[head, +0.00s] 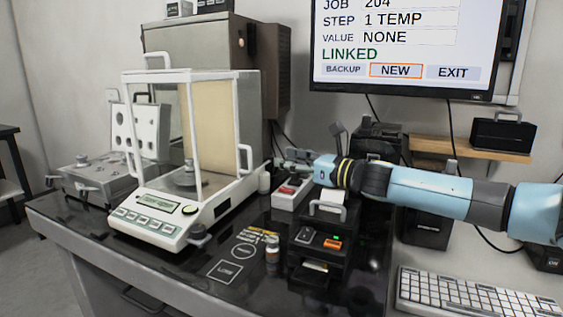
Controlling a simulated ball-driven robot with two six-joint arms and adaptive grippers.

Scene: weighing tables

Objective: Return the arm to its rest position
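My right arm (430,190) reaches in from the right across the back of the table, above the black printer-like box. My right gripper (297,160) is at its end, pointing left, near the grey box with a red switch (291,191) and to the right of the glass balance. The gripper is small and partly hidden here, so I cannot tell if its fingers are open or shut. No held object can be made out. My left gripper is not in view.
The balance (155,220) with its glass case stands on the dark table (215,285). The black printer-like box (318,245) stands below my arm. A small vial (272,248) stands beside it. A keyboard (475,295) lies at right. A screen (410,45) hangs behind.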

